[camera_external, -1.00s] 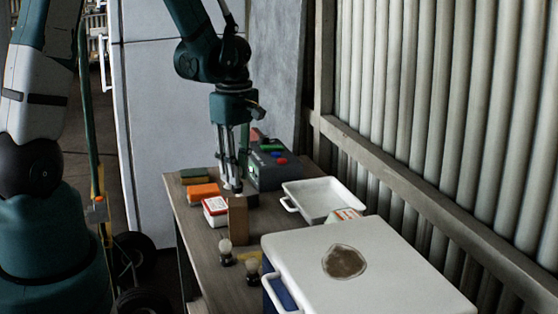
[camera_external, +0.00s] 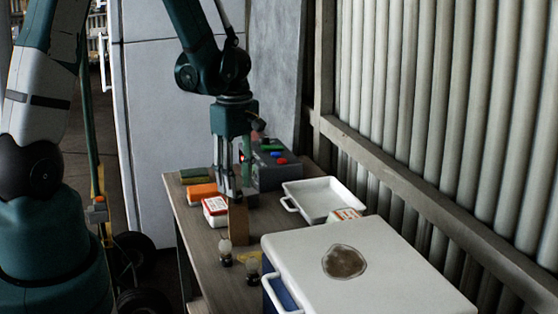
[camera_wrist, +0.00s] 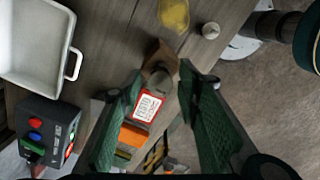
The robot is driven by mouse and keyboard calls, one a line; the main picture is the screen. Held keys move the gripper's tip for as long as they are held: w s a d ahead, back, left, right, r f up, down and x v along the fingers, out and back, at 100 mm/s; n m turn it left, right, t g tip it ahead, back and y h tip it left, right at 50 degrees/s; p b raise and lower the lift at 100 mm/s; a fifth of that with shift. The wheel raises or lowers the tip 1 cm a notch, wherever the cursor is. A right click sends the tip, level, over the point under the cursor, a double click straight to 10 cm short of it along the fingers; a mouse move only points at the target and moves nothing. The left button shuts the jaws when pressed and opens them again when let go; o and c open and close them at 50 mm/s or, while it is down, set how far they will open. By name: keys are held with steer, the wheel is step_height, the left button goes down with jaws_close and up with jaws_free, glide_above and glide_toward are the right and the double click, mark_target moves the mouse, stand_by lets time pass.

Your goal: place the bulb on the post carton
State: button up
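The brown post carton (camera_external: 238,222) stands upright on the bench; it also shows in the wrist view (camera_wrist: 162,54). My gripper (camera_external: 231,194) is directly above it, pointing down. In the wrist view my gripper (camera_wrist: 162,70) has its green fingers spread apart. A small grey rounded thing (camera_wrist: 160,82), which looks like the bulb, is between the fingertips over the carton's top. Gaps show on both sides of it. Whether it rests on the carton is hard to tell. Two dark-based, round-topped items stand nearer the camera, one left (camera_external: 225,248) and one right (camera_external: 252,268).
A red-and-white box (camera_external: 214,210), an orange box (camera_external: 202,192) and a button box (camera_external: 275,172) lie around the carton. A white tray (camera_external: 318,199) is to the right. A white-lidded cooler (camera_external: 395,265) fills the front right.

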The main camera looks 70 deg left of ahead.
mark_target(237, 175)
steer(key=shift+r, duration=0.2)
stand_by(0.3)
step_height(237, 175, up, 12)
steer(key=shift+p, duration=0.4)
stand_by(0.6)
stand_by(0.8)
steer(key=w+d+r+m+t+y, duration=0.1)
steer(key=d+r+m+t, duration=0.1)
steer(key=d+r+m, duration=0.55)
steer(key=d+r+m+t, duration=0.1)
steer(key=d+r+m, duration=0.3)
steer(key=d, duration=0.7)
steer(key=s+d+r+m+t, duration=0.2)
steer(key=s+d+m, duration=0.1)
steer(key=d+m, duration=0.3)
steer(key=s+d+r+m+t+h, duration=0.1)
steer(key=s+d+r+m+t, duration=0.1)
steer(key=d+m, duration=0.4)
steer(key=s+d+r, duration=0.1)
steer(key=d, duration=0.2)
steer(key=shift+d+r, duration=0.2)
steer(key=shift+d, duration=0.05)
